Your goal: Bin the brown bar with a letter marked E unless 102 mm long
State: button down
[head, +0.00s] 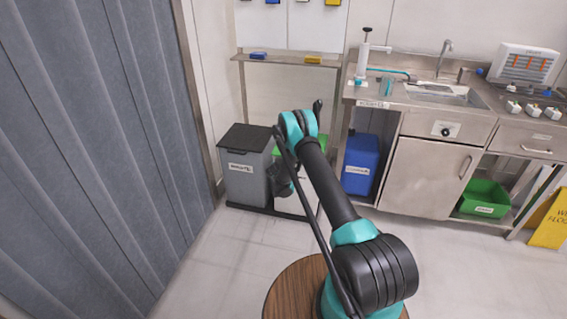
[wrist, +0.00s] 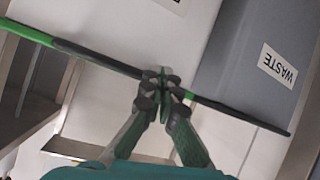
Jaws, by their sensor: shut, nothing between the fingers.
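No brown bar and no letter E can be made out in either view. My gripper (wrist: 163,97) is shut and empty in the wrist view, its fingertips together over a thin dark-and-green edge. The grey waste bin (wrist: 245,55), labelled WASTE, stands right of the fingers there. In the head view the waste bin (head: 245,182) has a dark lid and stands by the curtain, left of my arm. My gripper is hard to pick out there, low beside the bins.
A green bin (head: 318,143) is partly hidden behind my arm. A blue bin (head: 360,165) stands under the counter. A wall shelf (head: 285,60) holds a blue block (head: 258,55) and a yellow block (head: 313,59). A green crate (head: 485,198) sits low right. The front floor is clear.

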jog(key=shift+w+d+f, duration=0.1)
jog(key=shift+d+f, duration=0.45)
jog(key=shift+a, duration=0.1)
